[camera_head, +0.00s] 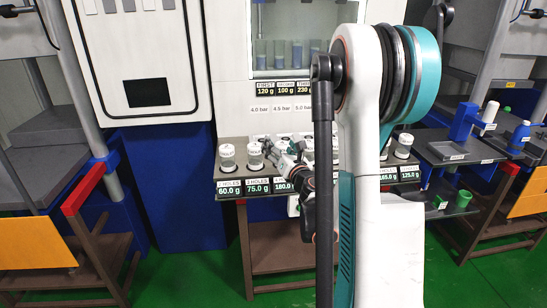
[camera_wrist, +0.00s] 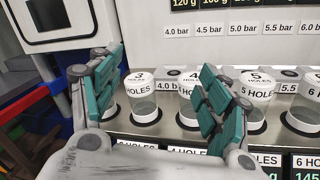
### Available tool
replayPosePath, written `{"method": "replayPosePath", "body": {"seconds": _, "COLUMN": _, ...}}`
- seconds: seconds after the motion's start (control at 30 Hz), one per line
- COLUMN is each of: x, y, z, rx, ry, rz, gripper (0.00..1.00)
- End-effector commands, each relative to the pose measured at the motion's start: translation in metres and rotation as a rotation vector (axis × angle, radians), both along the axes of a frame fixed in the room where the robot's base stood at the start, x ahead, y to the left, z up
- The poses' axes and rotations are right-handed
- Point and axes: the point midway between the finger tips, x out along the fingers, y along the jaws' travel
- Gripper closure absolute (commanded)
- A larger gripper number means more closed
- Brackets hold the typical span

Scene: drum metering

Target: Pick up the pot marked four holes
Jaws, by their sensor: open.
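The pot marked four holes (camera_wrist: 188,80) stands in the row on the metering shelf in the wrist view. It is clear with a white lid, and my right finger hides much of it. The pot marked 3 holes (camera_wrist: 143,98) shows between my fingers in the picture, left of the four-holes pot. My gripper (camera_wrist: 158,68) is open, with nothing between its fingers. In the head view my gripper (camera_head: 291,160) is at the row, just right of the 3-holes pot (camera_head: 254,155), and hides the four-holes pot at least partly.
The 5-holes pot (camera_wrist: 256,90) stands close right of the four-holes pot. The 2-holes pot (camera_head: 227,158) is at the row's left end. Pressure labels and a glass-fronted cabinet (camera_head: 292,40) are behind. A side shelf at right holds a green cup (camera_head: 463,198).

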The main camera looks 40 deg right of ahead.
Motion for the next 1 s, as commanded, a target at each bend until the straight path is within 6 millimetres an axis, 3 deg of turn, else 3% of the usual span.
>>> {"method": "replayPosePath", "body": {"seconds": 0.03, "x": -0.008, "y": -0.015, "z": -0.019, "rx": -0.069, "ry": 0.032, "rz": -0.007, "gripper": 0.3}}
{"method": "replayPosePath", "body": {"seconds": 0.1, "x": -0.017, "y": -0.026, "z": -0.038, "rx": -0.157, "ry": 0.078, "rz": -0.003, "gripper": 0.3}}
{"method": "replayPosePath", "body": {"seconds": 0.2, "x": -0.028, "y": -0.037, "z": -0.058, "rx": -0.245, "ry": 0.125, "rz": 0.001, "gripper": 0.3}}
{"method": "replayPosePath", "body": {"seconds": 0.37, "x": -0.031, "y": -0.044, "z": -0.071, "rx": -0.305, "ry": 0.161, "rz": 0.007, "gripper": 0.3}}
{"method": "replayPosePath", "body": {"seconds": 0.57, "x": -0.01, "y": -0.051, "z": -0.068, "rx": -0.308, "ry": 0.162, "rz": 0.009, "gripper": 0.3}}
{"method": "replayPosePath", "body": {"seconds": 0.8, "x": 0.03, "y": -0.064, "z": -0.073, "rx": -0.307, "ry": 0.161, "rz": 0.008, "gripper": 0.3}}
{"method": "replayPosePath", "body": {"seconds": 1.0, "x": 0.047, "y": -0.069, "z": -0.072, "rx": -0.306, "ry": 0.161, "rz": 0.008, "gripper": 0.3}}
